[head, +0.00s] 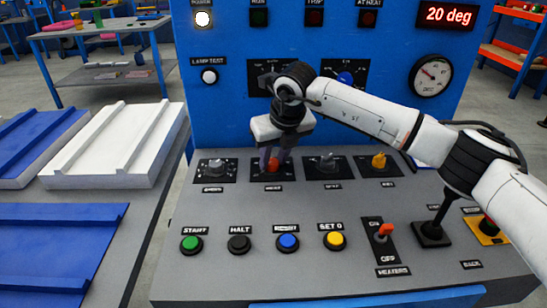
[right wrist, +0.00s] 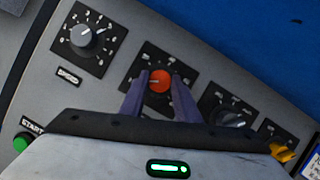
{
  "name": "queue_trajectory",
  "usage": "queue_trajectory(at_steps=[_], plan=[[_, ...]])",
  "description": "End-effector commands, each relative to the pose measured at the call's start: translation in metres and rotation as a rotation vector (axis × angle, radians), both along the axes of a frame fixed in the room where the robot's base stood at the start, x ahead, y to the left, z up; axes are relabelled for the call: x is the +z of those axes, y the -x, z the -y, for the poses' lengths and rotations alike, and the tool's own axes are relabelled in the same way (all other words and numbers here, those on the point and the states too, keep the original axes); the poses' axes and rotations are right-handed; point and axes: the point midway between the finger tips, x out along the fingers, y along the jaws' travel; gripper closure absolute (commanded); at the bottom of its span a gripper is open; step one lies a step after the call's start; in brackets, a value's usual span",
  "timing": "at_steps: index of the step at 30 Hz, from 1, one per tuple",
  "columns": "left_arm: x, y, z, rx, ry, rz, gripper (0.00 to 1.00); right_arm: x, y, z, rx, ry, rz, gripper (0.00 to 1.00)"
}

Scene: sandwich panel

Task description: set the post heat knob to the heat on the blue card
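A red knob (head: 273,166) sits on a black dial plate, second from the left in the console's knob row. Its label is too blurred to read. My right gripper (head: 273,161) points down at it, and the purple fingers stand on either side of it. In the right wrist view the red knob (right wrist: 160,81) lies between the fingertips (right wrist: 160,76); I cannot tell whether they touch it. The upper panel has a blue knob (head: 344,77) on a black dial plate, partly behind my right arm. My left gripper is out of view.
The speed knob (right wrist: 83,37) is left of the red knob. A grey knob (right wrist: 232,119) and a yellow key switch (head: 379,161) are to its right. In front are green (head: 192,243), black, blue and yellow buttons, a heater switch (head: 384,231) and a lever (head: 437,215).

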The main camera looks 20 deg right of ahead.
Motion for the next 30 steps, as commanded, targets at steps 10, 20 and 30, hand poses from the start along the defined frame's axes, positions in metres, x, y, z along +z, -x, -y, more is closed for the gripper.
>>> queue_trajectory(at_steps=[10, 20, 30], plan=[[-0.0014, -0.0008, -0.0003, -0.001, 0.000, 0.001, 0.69, -0.0003, 0.0003, -0.0010, -0.057, 0.000, -0.001, 0.94], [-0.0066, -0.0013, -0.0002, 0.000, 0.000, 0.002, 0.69, -0.0010, 0.0001, -0.0031, -0.297, 0.001, -0.001, 0.94], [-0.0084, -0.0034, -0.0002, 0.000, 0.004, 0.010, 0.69, -0.0002, -0.0011, -0.0054, -0.621, 0.001, 0.000, 0.94]])
